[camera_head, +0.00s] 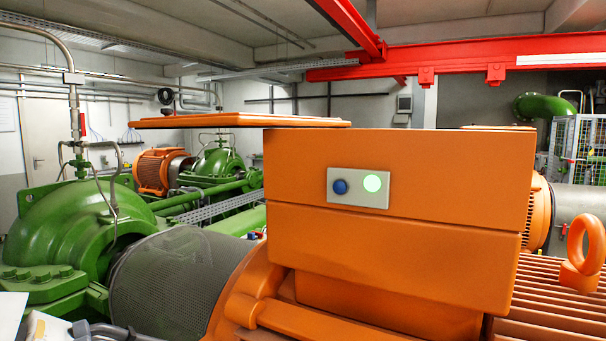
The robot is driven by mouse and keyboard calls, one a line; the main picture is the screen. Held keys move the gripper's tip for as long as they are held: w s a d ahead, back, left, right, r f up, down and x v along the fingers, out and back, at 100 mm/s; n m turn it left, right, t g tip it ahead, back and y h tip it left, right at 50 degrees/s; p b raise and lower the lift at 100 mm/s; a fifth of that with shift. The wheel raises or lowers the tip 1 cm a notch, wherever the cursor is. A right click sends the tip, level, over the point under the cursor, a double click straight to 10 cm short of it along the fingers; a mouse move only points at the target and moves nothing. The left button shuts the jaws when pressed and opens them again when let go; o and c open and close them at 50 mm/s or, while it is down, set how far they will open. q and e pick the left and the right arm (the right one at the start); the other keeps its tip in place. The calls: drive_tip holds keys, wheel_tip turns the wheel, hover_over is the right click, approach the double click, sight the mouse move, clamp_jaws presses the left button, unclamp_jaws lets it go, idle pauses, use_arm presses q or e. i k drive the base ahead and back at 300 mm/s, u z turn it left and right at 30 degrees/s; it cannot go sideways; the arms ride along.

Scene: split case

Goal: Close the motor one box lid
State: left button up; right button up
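The orange motor box (395,240) stands on the finned orange motor in the middle right. A flat orange lid (235,120) shows nearly edge-on at the height of the box's top edge. It sticks out to the left well past the box, so it stands open. The inside of the box and any hinge are hidden. Neither of my grippers can be made out. Pale and grey parts at the bottom left edge are cut off and may be mine.
A green pump (70,235) and a dark mesh guard (170,285) are on the left. An orange lifting eye (585,245) rises on the right. A second orange motor (158,170) stands farther back. A red overhead beam (460,58) crosses above. Open air surrounds the lid.

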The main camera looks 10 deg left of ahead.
sight(233, 119)
drive_tip(key=k, duration=0.5)
drive_tip(key=u, duration=0.7)
drive_tip(key=i, duration=0.8)
drive_tip(key=z, duration=0.25)
